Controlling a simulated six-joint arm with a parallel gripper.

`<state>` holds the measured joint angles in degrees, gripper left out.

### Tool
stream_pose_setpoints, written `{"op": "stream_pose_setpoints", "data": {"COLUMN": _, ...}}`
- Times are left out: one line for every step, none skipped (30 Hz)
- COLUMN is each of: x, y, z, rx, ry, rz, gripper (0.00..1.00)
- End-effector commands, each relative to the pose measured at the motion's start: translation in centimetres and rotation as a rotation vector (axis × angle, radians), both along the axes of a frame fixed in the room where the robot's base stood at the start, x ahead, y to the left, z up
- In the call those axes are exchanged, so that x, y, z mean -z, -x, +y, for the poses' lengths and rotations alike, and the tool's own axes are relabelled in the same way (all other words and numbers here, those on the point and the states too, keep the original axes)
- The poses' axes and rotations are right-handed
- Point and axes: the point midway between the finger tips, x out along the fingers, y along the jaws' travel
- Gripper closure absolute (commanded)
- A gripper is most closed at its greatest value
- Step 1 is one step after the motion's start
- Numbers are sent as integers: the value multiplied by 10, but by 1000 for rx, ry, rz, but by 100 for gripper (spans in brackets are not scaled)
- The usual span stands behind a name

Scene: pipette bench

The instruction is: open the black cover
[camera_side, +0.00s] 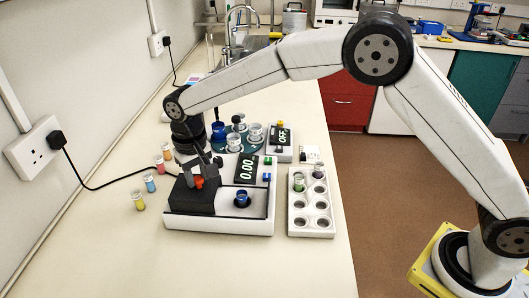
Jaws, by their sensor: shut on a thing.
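The black cover (192,201) is a dark box-like piece over the left part of a white device (219,226), in the middle of the bench. A small red-orange part (199,182) shows on it. My gripper (206,168) reaches down from the dark wrist behind it and is shut on the upper part of the cover. The exact place of contact is small and partly hidden. The right part of the device is uncovered, with a dark blue cup (242,198) in it. A display reading 0.00 (246,168) stands behind it.
A white rack (311,224) with several holes and a green tube stands to the right. An instrument reading OFF (282,136) and a round tray with cups are behind. The front bench is clear.

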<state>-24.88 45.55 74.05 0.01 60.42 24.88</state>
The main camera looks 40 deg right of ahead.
Motion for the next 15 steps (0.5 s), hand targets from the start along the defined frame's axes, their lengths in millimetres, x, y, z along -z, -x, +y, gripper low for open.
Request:
{"op": "stream_pose_setpoints", "data": {"x": -2, "y": -1, "z": 0, "rx": 0, "ry": -1, "rz": -6, "gripper": 100}}
{"op": "stream_pose_setpoints", "data": {"x": -2, "y": -1, "z": 0, "rx": 0, "ry": -1, "rz": -6, "gripper": 100}}
{"op": "stream_pose_setpoints", "data": {"x": -2, "y": -1, "z": 0, "rx": 0, "ry": -1, "rz": -6, "gripper": 100}}
{"op": "stream_pose_setpoints", "data": {"x": -2, "y": -1, "z": 0, "rx": 0, "ry": -1, "rz": -6, "gripper": 100}}
{"op": "stream_pose_setpoints", "data": {"x": -2, "y": -1, "z": 0, "rx": 0, "ry": -1, "rz": -6, "gripper": 60}}
{"op": "stream_pose_setpoints", "data": {"x": -2, "y": -1, "z": 0, "rx": 0, "ry": -1, "rz": -6, "gripper": 48}}
{"op": "stream_pose_setpoints", "data": {"x": -2, "y": -1, "z": 0, "rx": 0, "ry": -1, "rz": -5, "gripper": 38}}
{"op": "stream_pose_setpoints", "data": {"x": -1, "y": -1, "z": 0, "rx": 0, "ry": -1, "rz": -5, "gripper": 29}}
{"op": "stream_pose_setpoints", "data": {"x": -1, "y": -1, "z": 0, "rx": 0, "ry": -1, "rz": -4, "gripper": 28}}
{"op": "stream_pose_setpoints", "data": {"x": -1, "y": -1, "z": 0, "rx": 0, "ry": 0, "rz": -4, "gripper": 28}}
{"op": "stream_pose_setpoints", "data": {"x": -1, "y": -1, "z": 0, "rx": 0, "ry": 0, "rz": -3, "gripper": 28}}
{"op": "stream_pose_setpoints", "data": {"x": -1, "y": -1, "z": 0, "rx": 0, "ry": 0, "rz": -3, "gripper": 28}}
{"op": "stream_pose_setpoints", "data": {"x": -1, "y": 0, "z": 0, "rx": 0, "ry": 0, "rz": -2, "gripper": 28}}
{"op": "stream_pose_setpoints", "data": {"x": -1, "y": 0, "z": 0, "rx": 0, "ry": 0, "rz": -2, "gripper": 28}}
{"op": "stream_pose_setpoints", "data": {"x": 0, "y": 0, "z": 0, "rx": 0, "ry": 0, "rz": -2, "gripper": 28}}
